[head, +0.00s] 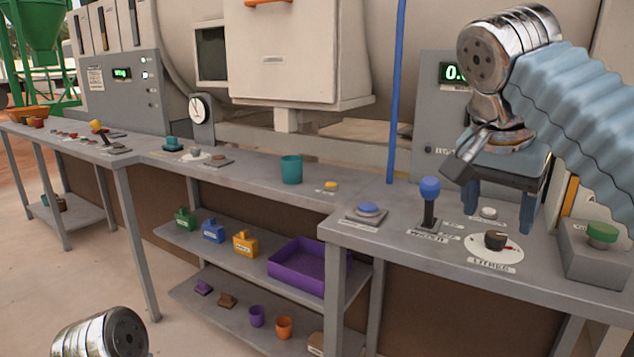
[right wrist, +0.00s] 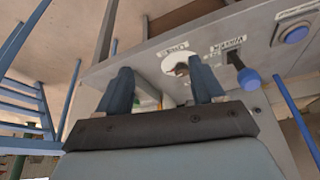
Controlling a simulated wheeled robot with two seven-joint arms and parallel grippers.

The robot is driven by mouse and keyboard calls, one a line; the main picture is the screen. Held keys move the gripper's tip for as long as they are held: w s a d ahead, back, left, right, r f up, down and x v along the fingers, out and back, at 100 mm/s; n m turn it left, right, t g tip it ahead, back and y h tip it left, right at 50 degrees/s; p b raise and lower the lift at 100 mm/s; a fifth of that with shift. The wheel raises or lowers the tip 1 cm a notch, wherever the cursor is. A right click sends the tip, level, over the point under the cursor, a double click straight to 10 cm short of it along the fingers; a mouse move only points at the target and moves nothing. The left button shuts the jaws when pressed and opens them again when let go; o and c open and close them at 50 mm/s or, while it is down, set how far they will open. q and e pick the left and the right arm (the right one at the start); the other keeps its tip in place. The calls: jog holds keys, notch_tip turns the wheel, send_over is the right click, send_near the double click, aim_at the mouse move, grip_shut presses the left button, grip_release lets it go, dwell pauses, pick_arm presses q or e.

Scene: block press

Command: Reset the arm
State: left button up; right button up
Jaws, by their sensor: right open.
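My right gripper (head: 499,212) hangs above the right part of the grey bench in the head view, with its two blue fingers apart and nothing between them. It shows from behind in the right wrist view (right wrist: 160,80), also empty. Below and between the fingers is a black dial knob (head: 496,240) on a round white plate. A lever with a blue knob (head: 430,188) stands upright left of the gripper. I cannot tell whether a finger touches anything. Of my left arm, only a chrome link shows at the lower left; its gripper is out of view.
A blue button (head: 368,208) and a green button (head: 602,232) flank the dial. A blue pole (head: 397,90) rises behind the bench. A teal cup (head: 291,169) stands farther left. Shelves below hold a purple tray (head: 296,282) and small containers. The floor at left is clear.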

jog(key=w+a+f+n+y, duration=0.1)
jog(key=w+a+f+n, duration=0.15)
jog(key=w+f, duration=0.4)
jog(key=w+a+f+n, duration=0.2)
jog(key=w+a+f, duration=0.2)
jog(key=f, duration=0.5)
jog(key=w+a+f+n+g+y, duration=0.1)
jog(key=a+f+n+y, duration=0.15)
jog(key=f, duration=0.95)
jog(key=a+f+n+g+y, duration=0.15)
jog(key=a+f, duration=0.25)
jog(key=f, duration=0.7)
jog(key=s+a+f+y, duration=0.15)
jog(key=s+f, duration=0.35)
jog(key=f, duration=0.5)
jog(key=s+a+f+y, duration=0.15)
jog(key=s+f, duration=0.25)
jog(key=f, duration=0.5)
pick_arm(q)
jog(key=shift+s+a, duration=0.15)
jog(key=shift+s, duration=0.05)
pick_arm(e)
jog(key=s+d+f, duration=0.2)
jog(key=s+f, duration=0.8)
jog(key=s, duration=0.4)
jog(key=shift+s+d+m+h, duration=0.15)
jog(key=shift+d+m+h, duration=0.1)
jog(key=shift+m+h, duration=0.1)
jog(key=shift+r, duration=0.1)
jog(key=shift+c, duration=0.5)
